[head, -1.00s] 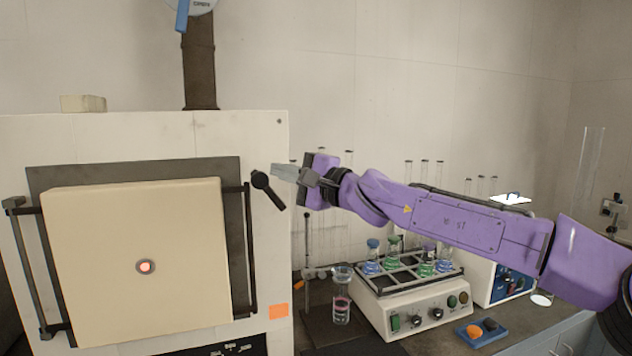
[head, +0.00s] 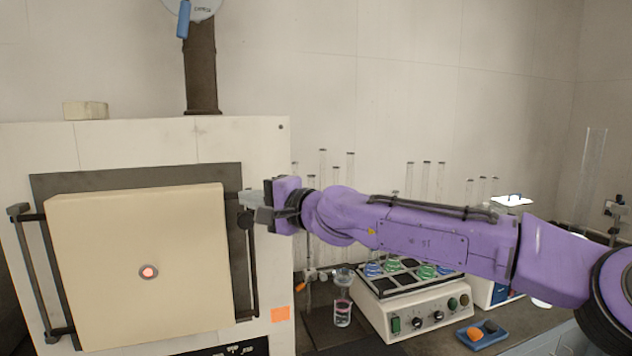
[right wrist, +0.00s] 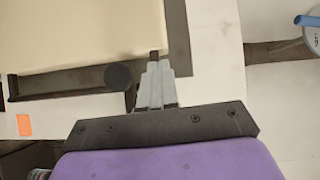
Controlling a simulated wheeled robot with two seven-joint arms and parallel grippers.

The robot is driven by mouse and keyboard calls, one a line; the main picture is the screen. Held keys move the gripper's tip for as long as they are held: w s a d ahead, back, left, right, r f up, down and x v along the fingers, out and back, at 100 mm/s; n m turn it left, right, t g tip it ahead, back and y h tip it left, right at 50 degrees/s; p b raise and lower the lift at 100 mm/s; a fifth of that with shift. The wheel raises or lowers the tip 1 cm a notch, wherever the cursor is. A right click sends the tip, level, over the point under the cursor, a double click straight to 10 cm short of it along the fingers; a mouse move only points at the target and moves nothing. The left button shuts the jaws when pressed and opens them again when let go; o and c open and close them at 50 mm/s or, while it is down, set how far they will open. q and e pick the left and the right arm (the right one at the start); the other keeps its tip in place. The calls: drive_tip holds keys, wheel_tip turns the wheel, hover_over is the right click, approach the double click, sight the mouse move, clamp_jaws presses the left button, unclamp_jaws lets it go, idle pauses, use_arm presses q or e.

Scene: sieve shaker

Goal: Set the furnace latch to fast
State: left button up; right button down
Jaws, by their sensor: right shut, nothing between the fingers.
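The cream furnace door (head: 120,250) is closed on the furnace's front, with a small glowing round port in its middle. The black furnace latch (head: 248,221) is at the door's right edge, mostly hidden by my right gripper; its dark round end shows just below the fingers. In the right wrist view this round dark part (right wrist: 118,76) lies just left of the fingertips. My right gripper (head: 246,200) is shut and empty, its fingers pointing left at the door's edge; I cannot tell whether they touch the latch. My left gripper is out of view.
Black handle bars flank the door, the right one (head: 254,285) just below my gripper. A white shaker (head: 405,315) with flasks, a glass cylinder (head: 343,305) and a blue tray (head: 483,335) stand on the bench to the right. The wall space above my arm is free.

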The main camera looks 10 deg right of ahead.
drive_tip(key=shift+a+f+n+g+h+p, duration=0.3)
drive_tip(key=shift+a+f+n+h+p, duration=0.15)
drive_tip(key=shift+f+n+p, duration=0.4)
drive_tip(key=shift+r, duration=0.2)
drive_tip(key=shift+r, duration=0.1)
drive_tip(key=s+d+r+p, duration=0.2)
drive_tip(key=s+r, duration=0.6)
drive_tip(key=r, duration=0.1)
drive_tip(key=shift+s+d+r, duration=0.2)
drive_tip(key=shift+d+r, duration=0.1)
drive_tip(key=shift+r, duration=0.05)
drive_tip(key=shift+w, duration=0.1)
